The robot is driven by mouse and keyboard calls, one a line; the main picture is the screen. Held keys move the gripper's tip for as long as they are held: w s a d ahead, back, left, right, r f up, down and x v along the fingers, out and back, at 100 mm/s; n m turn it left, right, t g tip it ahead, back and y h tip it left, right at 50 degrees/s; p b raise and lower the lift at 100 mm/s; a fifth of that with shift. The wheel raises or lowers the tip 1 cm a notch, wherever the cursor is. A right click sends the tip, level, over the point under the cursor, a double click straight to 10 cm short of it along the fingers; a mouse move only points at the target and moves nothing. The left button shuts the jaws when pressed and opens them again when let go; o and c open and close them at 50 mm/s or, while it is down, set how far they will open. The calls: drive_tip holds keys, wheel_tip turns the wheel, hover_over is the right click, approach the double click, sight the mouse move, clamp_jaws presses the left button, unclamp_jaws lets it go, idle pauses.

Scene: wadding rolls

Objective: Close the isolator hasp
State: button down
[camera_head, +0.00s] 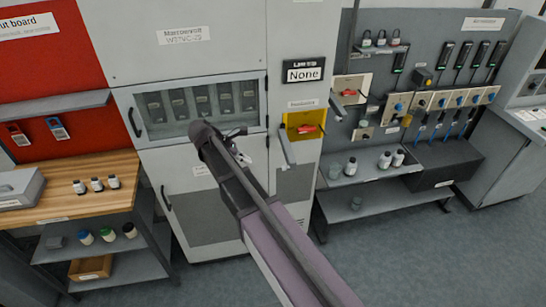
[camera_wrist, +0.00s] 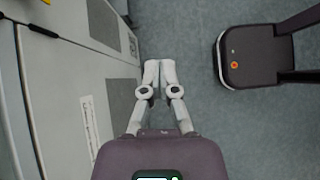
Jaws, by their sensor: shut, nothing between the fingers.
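The isolator, a yellow panel (camera_head: 302,130) with a red handle (camera_head: 306,129), is on the front of the grey cabinet, below a small label. A grey bar-like piece (camera_head: 286,147) hangs at its left edge; I cannot tell for sure whether this is the hasp. A yellow strip (camera_wrist: 43,31) shows at the upper left of the wrist view. My gripper (camera_wrist: 159,66) is shut and empty, its fingertips together over open floor beside the cabinet front. In the head view my gripper (camera_head: 241,133) is left of the yellow panel, partly hidden by my arm.
The grey cabinet (camera_head: 190,52) has a windowed compartment and a black door handle (camera_head: 134,122). A second red-handled plate (camera_head: 350,92) is on the tool board to the right. A wooden-topped bench (camera_head: 120,196) stands left. The floor (camera_head: 440,255) at right is clear.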

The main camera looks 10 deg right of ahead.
drive_tip(key=shift+w+a+r+n, duration=0.15)
drive_tip(key=shift+a+r, duration=0.05)
drive_tip(key=shift+r, duration=0.25)
drive_tip(key=shift+w+a+r+n, duration=0.15)
drive_tip(key=shift+r, duration=0.25)
drive_tip(key=shift+f, duration=0.1)
drive_tip(key=d+f+b, duration=0.6)
drive_tip(key=d+f, duration=0.1)
drive_tip(key=d, duration=0.4)
drive_tip(key=shift+s+b, duration=0.2)
drive_tip(key=shift+b, duration=0.1)
